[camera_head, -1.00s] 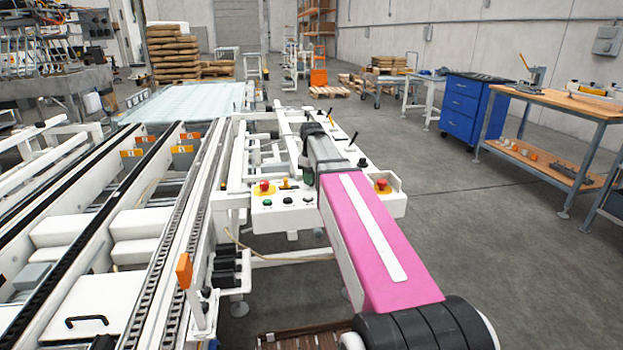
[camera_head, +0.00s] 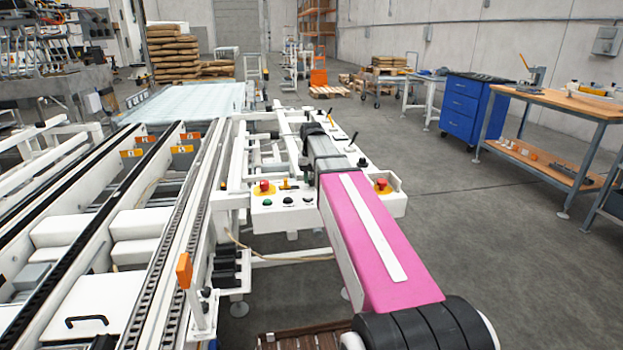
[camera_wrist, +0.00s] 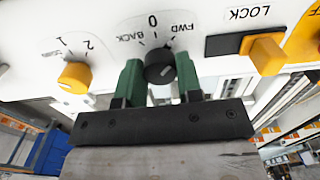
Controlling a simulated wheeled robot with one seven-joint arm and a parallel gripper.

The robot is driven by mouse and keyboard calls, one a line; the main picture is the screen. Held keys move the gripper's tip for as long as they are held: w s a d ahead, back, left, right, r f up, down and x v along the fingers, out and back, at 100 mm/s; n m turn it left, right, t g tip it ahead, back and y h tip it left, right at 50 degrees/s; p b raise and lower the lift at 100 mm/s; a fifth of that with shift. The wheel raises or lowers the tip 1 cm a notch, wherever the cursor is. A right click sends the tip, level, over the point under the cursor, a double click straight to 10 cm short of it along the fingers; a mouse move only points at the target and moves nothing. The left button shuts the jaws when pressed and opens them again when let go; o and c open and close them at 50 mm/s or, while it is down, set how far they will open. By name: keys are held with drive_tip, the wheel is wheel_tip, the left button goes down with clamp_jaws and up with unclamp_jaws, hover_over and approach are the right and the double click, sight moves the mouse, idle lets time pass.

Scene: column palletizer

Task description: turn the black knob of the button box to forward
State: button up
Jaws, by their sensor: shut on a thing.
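In the wrist view, the black knob (camera_wrist: 158,67) sits on the white panel of the button box (camera_wrist: 105,28). Labels BACK, 0 and FWD are around it, with 0 in the middle and FWD on the right. A light mark shows on the knob, but its exact setting is hard to read. My gripper (camera_wrist: 160,82) has its two green fingers on either side of the knob, shut on it. In the head view, my pink and grey arm reaches over the white control panel (camera_head: 285,203) and hides the knob and fingertips.
Beside the knob are a yellow knob (camera_wrist: 75,75) marked 1 and 2, and a yellow LOCK switch (camera_wrist: 266,54). Red emergency buttons (camera_head: 264,186) sit on the control panel. A conveyor (camera_head: 150,200) runs at left; open floor (camera_head: 500,260) lies at right.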

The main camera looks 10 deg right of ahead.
sight(311, 179)
idle(0.4)
drive_tip(key=o, duration=0.9)
drive_tip(key=shift+o, duration=0.2)
drive_tip(key=shift+r, duration=0.15)
wheel_tip(311, 179, up, 11)
drive_tip(key=shift+f, duration=0.2)
